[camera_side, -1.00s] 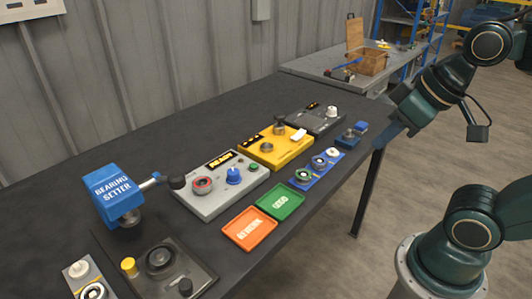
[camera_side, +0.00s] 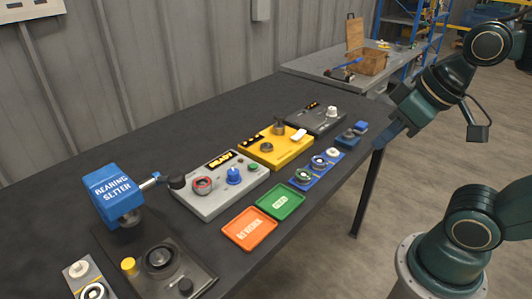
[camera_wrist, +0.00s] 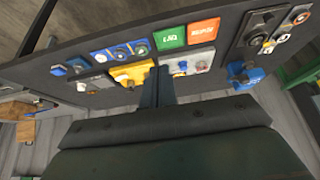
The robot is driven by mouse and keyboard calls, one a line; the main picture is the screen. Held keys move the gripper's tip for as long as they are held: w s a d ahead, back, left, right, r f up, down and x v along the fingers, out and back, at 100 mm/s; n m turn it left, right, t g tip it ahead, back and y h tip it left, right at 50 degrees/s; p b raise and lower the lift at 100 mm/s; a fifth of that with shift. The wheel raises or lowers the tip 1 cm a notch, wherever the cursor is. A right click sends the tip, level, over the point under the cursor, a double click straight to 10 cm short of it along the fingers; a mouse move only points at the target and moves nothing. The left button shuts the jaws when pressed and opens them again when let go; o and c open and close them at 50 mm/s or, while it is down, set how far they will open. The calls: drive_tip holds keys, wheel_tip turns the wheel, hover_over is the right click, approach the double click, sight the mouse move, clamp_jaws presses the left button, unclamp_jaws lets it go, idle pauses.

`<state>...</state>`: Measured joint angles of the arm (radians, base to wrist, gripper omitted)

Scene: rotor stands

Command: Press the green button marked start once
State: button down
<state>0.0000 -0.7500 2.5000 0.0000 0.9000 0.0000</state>
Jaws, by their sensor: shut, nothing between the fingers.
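A small green button (camera_side: 253,167) sits at the right end of the grey console (camera_side: 212,207) on the dark table; its marking is too small to read. The console also carries a lit yellow display (camera_side: 220,160), a red-ringed part (camera_side: 203,185) and a blue knob (camera_side: 233,176). My gripper (camera_side: 385,138) is shut and empty at the table's right edge, well to the right of the button and apart from it. In the wrist view, my gripper fingers (camera_wrist: 159,72) point toward the table, and the grey console (camera_wrist: 201,56) lies just right of them.
A yellow box (camera_side: 285,151) and a dark unit (camera_side: 318,121) stand right of the console. Green (camera_side: 281,201) and orange (camera_side: 249,229) trays and a blue strip (camera_side: 316,171) lie in front. The blue bearing setter (camera_side: 113,192) stands left.

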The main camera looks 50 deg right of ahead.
idle(0.5)
drive_tip(key=m+t+y, duration=0.1)
drive_tip(key=m+t, duration=0.3)
drive_tip(key=m, duration=0.4)
hover_over(257, 167)
wheel_tip(257, 167, down, 11)
drive_tip(key=shift+f, duration=0.2)
drive_tip(key=shift+f, duration=4.2)
